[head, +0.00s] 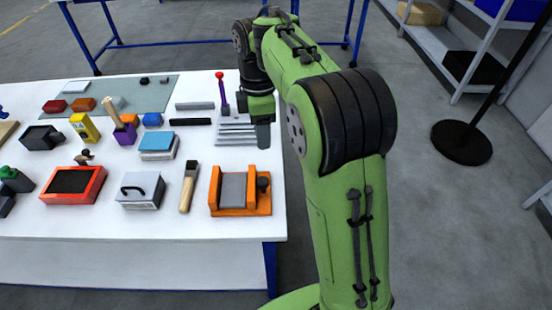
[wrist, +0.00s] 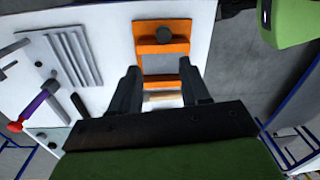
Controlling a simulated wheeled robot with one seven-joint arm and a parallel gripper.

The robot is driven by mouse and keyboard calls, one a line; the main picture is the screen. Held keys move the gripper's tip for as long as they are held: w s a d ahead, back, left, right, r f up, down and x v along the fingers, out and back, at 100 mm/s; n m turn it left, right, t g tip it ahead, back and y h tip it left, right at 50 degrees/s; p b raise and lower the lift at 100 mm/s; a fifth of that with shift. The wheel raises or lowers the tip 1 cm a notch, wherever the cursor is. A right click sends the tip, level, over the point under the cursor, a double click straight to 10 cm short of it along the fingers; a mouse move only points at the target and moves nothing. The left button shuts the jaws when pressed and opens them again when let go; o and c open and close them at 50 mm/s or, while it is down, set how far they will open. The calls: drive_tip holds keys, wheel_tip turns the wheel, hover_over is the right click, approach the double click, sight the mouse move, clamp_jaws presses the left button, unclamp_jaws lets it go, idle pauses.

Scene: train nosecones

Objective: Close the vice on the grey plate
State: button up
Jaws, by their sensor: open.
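The orange vice (head: 215,192) stands at the right front of the white table. The grey plate (head: 233,188) lies between its orange jaws, and a dark round knob (head: 263,185) is on its right side. In the wrist view the vice (wrist: 165,80) lies beyond my fingers, with the knob (wrist: 163,35) at the far end and the plate (wrist: 158,63) between two orange bars. I cannot tell whether the jaws touch the plate. My gripper (wrist: 159,67) is open and empty. In the head view my gripper (head: 263,135) is behind the vice, beside the grey strips.
Grey strips (head: 237,133) lie behind the vice. A wooden-handled brush (head: 188,187) and a grey box with a black handle (head: 140,190) are to its left. A purple tool with a red ball (head: 222,92) stands farther back. Floor is open right of the table.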

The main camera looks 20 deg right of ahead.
sight(263, 180)
drive_tip(key=f+b, duration=0.2)
drive_tip(key=f, duration=0.3)
drive_tip(key=f+b, duration=0.1)
drive_tip(key=f, duration=0.4)
drive_tip(key=s+f+b, duration=0.1)
drive_tip(key=f+b, duration=0.1)
drive_tip(key=f, duration=0.3)
drive_tip(key=shift+s+a+f+b, duration=0.1)
drive_tip(key=shift+a+f+b, duration=0.2)
drive_tip(key=shift+a, duration=0.1)
drive_tip(key=shift+r, duration=0.1)
drive_tip(key=c, duration=0.8)
drive_tip(key=shift+o, duration=0.2)
drive_tip(key=shift+r+m+p, duration=0.1)
drive_tip(key=shift+m+p, duration=0.55)
drive_tip(key=shift+m, duration=0.25)
drive_tip(key=shift+m+p, duration=0.4)
drive_tip(key=shift+m, duration=0.9)
